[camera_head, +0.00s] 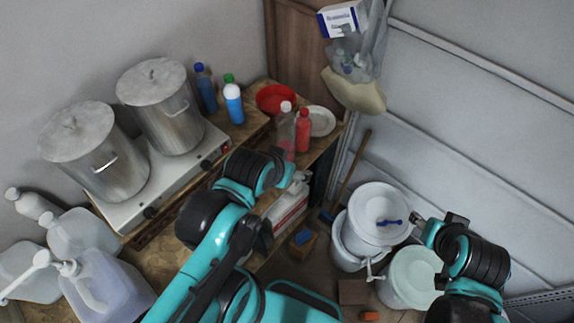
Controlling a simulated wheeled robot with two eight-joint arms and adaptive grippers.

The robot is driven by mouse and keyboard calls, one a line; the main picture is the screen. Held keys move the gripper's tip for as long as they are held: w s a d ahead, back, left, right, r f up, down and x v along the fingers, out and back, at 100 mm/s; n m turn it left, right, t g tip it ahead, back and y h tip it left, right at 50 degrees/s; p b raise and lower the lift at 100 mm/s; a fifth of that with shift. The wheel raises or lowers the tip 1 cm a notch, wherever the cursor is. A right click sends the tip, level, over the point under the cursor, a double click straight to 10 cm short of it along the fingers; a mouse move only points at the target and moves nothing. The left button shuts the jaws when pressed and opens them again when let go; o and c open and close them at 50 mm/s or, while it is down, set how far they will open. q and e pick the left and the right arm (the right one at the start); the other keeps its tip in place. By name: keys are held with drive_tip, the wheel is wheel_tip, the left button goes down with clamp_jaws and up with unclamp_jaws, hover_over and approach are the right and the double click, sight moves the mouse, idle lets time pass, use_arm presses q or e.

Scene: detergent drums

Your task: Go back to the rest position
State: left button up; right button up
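My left arm comes up from the bottom. Its black and teal wrist is over the front of the wooden bench, and its gripper (292,180) is mostly hidden behind the wrist, so its fingers cannot be made out. My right arm is at the lower right. Its gripper (432,226) is beside the drums, small and partly hidden by the wrist; I cannot tell whether it touches them.
Two steel pots (160,95) stand on a white burner unit (190,172). Bottles (234,104), a red bowl (274,97) and a plate (321,121) are on the bench. Jugs (110,285) are at lower left. A bag (357,60) hangs at the back. Small blocks (352,291) lie on the floor.

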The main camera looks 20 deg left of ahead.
wheel_tip(320, 180, down, 30)
drive_tip(key=b, duration=2.9)
drive_tip(key=shift+r+b, duration=0.2)
drive_tip(key=shift+b, duration=0.1)
